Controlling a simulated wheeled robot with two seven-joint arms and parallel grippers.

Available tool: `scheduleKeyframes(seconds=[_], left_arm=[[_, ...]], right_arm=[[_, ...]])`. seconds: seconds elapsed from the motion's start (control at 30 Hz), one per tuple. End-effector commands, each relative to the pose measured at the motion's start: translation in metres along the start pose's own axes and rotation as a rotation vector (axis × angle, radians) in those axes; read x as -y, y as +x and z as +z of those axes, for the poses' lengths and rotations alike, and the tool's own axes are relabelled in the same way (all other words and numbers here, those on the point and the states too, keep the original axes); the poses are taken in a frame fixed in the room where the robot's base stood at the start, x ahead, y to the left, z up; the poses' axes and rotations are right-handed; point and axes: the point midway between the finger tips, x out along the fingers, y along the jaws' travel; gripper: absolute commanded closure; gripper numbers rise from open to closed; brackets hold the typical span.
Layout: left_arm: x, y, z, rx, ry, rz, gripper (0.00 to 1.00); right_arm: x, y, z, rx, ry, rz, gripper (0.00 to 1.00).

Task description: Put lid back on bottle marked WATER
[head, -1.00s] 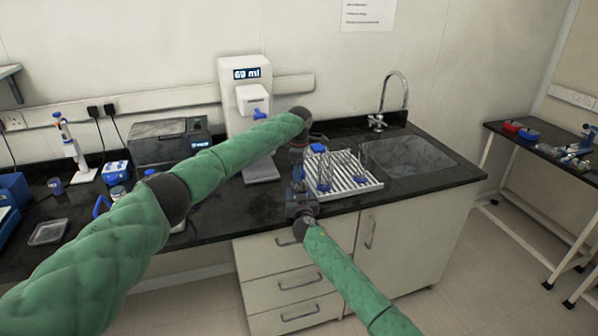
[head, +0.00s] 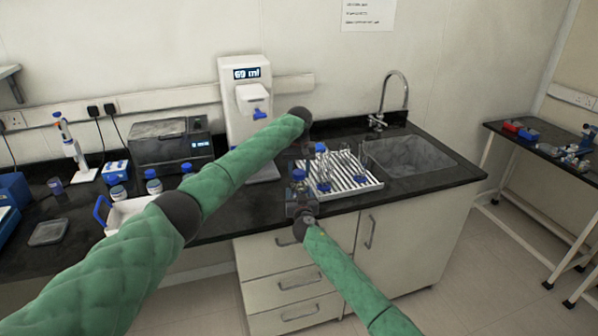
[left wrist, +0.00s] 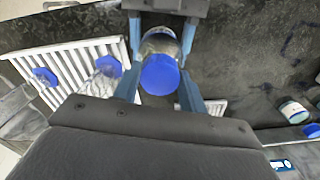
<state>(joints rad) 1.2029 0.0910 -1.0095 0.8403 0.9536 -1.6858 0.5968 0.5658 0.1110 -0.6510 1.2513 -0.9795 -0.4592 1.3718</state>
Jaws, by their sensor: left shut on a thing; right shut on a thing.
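In the left wrist view, a blue lid (left wrist: 159,76) lies between the fingers of my left gripper (left wrist: 158,90), which is shut on it. Directly behind the lid is a clear bottle (left wrist: 159,42), held by my right gripper (left wrist: 163,28). The lid covers the bottle's mouth; I cannot tell whether it is seated. In the head view, my right gripper (head: 300,200) is at the counter's front edge with the blue-topped bottle (head: 298,176) upright in it. No WATER marking is readable.
A white slatted rack (head: 362,184) with blue-lidded glassware stands just right of the grippers, before the sink (head: 408,155). A dispenser (head: 238,105) stands behind. Blue-lidded bottles (head: 152,182) and a white tray (head: 122,212) are on the left.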

Motion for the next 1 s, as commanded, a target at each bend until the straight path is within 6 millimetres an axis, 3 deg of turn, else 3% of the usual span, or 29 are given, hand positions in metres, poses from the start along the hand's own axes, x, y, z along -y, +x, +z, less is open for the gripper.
scheduleKeyframes(seconds=[1.0], left_arm=[[0.0026,0.0003,-0.0025,-0.002,1.468,-0.006,0.86]], right_arm=[[0.0001,-0.0007,0.0005,0.0,0.0,0.0,1.0]])
